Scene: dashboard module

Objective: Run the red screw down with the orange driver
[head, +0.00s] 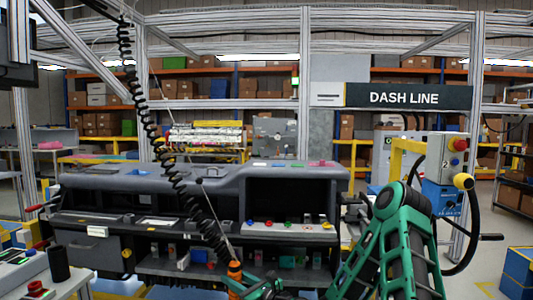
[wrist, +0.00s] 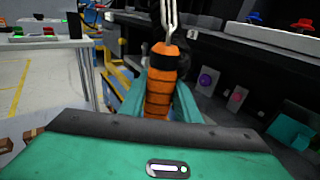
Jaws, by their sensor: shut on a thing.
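The orange driver (wrist: 163,82), with black bands, stands roughly upright between the teal fingers of my gripper (wrist: 160,106), which is shut on it. A metal hook or bail rises from its top. In the head view the orange driver (head: 235,270) hangs below a coiled black cable, low in front of the dashboard, and my gripper (head: 245,287) is partly cut off there. The driver's tip is hidden. A red screw-like piece (wrist: 303,24) sits on a pale strip at the upper right of the wrist view; it also shows in the head view (head: 269,224). The driver is apart from it.
The grey dashboard module (head: 190,180) has open bays and shelves. A blue piece (wrist: 255,18) sits beside the red one, and other coloured pieces line the strip. The coiled cable (head: 175,175) crosses before the dash. A side table (head: 65,270) stands at left.

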